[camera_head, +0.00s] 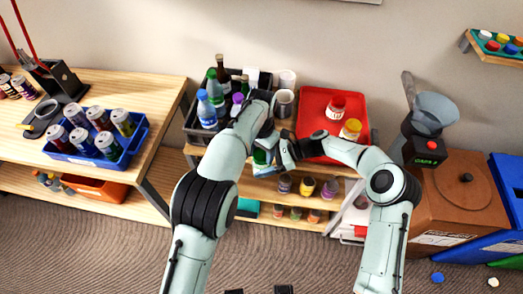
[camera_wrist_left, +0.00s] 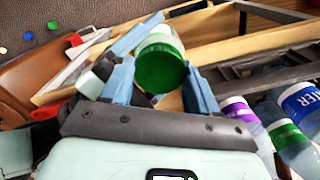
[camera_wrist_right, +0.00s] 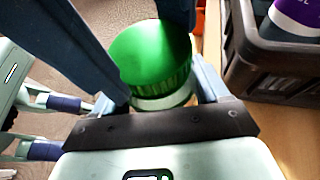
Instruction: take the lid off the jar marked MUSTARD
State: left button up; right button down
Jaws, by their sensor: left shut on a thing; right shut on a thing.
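A jar with a ridged green lid (camera_head: 260,156) is held between my two grippers in front of the shelf. The lid also shows in the left wrist view (camera_wrist_left: 160,68) and the right wrist view (camera_wrist_right: 150,52). My left gripper (camera_wrist_left: 160,85) appears shut on the lid. My right gripper (camera_wrist_right: 158,95) appears shut on the jar's body (camera_wrist_right: 162,101), just below the lid. A pale band shows under the lid's edge. Most of the body is hidden, and I cannot read its label. I cannot tell whether lid and body are apart.
A dark crate (camera_head: 196,131) with several bottles stands close on the left. A red tray (camera_head: 312,97) holds a red-lidded jar (camera_head: 336,106) and a yellow-lidded jar (camera_head: 350,129). Several small jars (camera_head: 307,186) stand on the lower shelves. A blue bin (camera_head: 137,143) holds several cans.

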pick_arm(q)
jog(key=o, duration=1.2)
jog(key=shift+c, duration=0.2)
jog(key=shift+d, duration=0.1)
